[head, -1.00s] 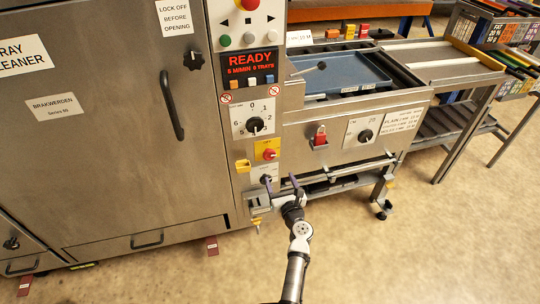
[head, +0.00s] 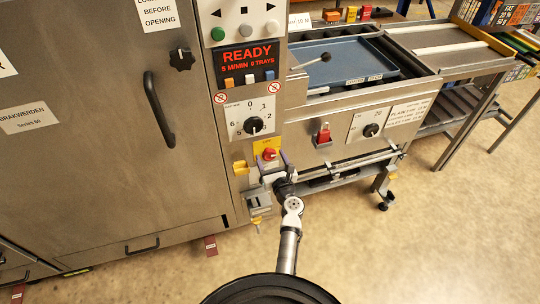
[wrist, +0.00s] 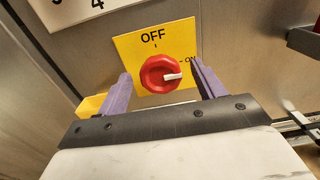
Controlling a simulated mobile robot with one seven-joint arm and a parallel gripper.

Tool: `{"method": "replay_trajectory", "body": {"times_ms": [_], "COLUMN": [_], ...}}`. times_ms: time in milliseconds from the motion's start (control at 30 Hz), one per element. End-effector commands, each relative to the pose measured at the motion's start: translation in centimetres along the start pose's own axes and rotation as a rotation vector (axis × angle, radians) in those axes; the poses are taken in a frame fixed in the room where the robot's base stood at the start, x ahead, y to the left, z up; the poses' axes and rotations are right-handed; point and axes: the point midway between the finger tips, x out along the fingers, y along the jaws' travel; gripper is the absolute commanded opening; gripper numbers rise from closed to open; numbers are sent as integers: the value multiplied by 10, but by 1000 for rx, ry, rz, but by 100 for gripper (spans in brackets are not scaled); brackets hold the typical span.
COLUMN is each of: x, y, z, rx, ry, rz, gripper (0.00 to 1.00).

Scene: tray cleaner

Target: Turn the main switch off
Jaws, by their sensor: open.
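The main switch is a red round knob (wrist: 163,74) on a yellow plate (wrist: 139,46) marked OFF at the top and ON at the right. Its white pointer is turned toward ON. In the head view the red knob (head: 269,154) sits low on the machine's front, below the numbered dial. My gripper (wrist: 161,80) is open, with one purple finger on each side of the knob in the wrist view. I cannot tell whether the fingers touch it. In the head view my gripper (head: 271,163) is right at the switch and partly covers its lower area.
A numbered dial (head: 253,125) is just above the switch, and a yellow holder (head: 240,168) is to its left. A grey bracket (head: 256,201) sticks out below left. The READY display (head: 248,55) is lit.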

Motion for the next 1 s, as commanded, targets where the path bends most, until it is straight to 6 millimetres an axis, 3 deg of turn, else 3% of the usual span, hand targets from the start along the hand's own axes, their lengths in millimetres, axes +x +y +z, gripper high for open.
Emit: {"method": "replay_trajectory", "body": {"times_ms": [167,500,1000], "x": [0,0,1], "y": [0,0,1], "z": [0,0,-2], "rx": [0,0,-150], "ry": [0,0,-4], "rz": [0,0,1], "gripper": [68,24,24]}}
